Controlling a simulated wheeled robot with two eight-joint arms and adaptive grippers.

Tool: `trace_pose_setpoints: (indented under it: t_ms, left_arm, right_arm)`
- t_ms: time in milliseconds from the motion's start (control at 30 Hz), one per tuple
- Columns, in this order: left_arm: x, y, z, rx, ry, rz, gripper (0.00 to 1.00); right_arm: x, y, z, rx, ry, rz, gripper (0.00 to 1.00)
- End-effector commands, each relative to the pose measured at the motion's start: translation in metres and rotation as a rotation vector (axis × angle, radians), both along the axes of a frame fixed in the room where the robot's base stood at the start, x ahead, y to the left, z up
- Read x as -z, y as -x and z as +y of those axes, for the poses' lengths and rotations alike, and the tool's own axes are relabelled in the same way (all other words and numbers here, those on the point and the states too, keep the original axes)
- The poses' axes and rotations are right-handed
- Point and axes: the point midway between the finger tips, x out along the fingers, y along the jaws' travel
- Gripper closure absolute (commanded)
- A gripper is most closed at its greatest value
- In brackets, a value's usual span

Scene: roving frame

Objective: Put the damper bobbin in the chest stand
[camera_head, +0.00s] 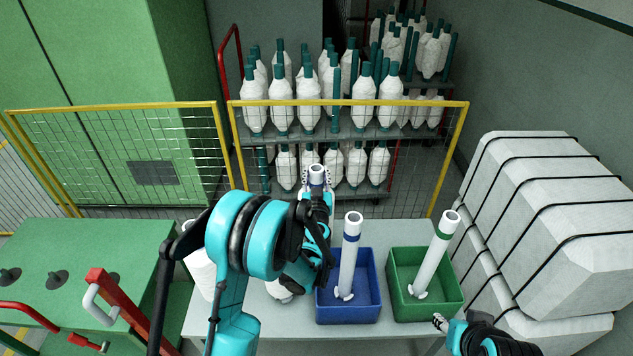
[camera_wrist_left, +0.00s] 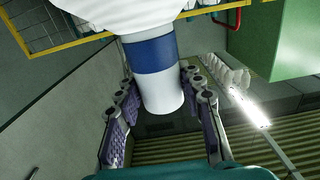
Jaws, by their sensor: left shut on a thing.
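My left gripper (camera_head: 317,193) is shut on a bobbin (camera_head: 316,171), held upright above the table in the head view. In the left wrist view the bobbin's white tube end with a blue band (camera_wrist_left: 151,58) sits between the fingers, with a white wound body (camera_wrist_left: 105,12) beyond. The gripper and arm hide most of the bobbin in the head view. A blue box (camera_head: 348,311) and a green box (camera_head: 428,306) stand on the table; each holds a leaning white tube with a coloured band. I cannot tell which thing is the chest stand. My right gripper (camera_head: 442,324) shows only partly at the lower right.
The pale table (camera_head: 205,325) also bears white wound bobbins (camera_head: 201,272), partly hidden by my left arm. A yellow-framed mesh fence (camera_head: 345,103) stands behind, before racks of bobbins. Strapped white bales (camera_head: 550,200) are at right; a green bench (camera_head: 90,240) and red handles are at left.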

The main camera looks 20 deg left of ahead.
Motion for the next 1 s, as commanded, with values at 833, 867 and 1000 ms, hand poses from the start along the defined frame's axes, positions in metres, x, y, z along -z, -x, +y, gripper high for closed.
trace_pose_setpoints:
  t_ms: [833,867,1000]
  left_arm:
    - [0.016,0.0003,0.0,0.0,0.0,0.0,0.42]
    - [0.0157,0.0003,0.0,0.0,0.0,0.0,0.42]
    - [0.0127,0.005,-0.0019,0.001,0.0,0.0,0.42]
  right_arm:
    - [0.0079,0.0,0.0,0.0,0.0,0.0,0.6]
    - [0.0075,0.0,0.0,0.0,0.0,0.0,0.6]
    - [0.0035,0.0001,0.0,0.0,0.0,0.0,0.6]
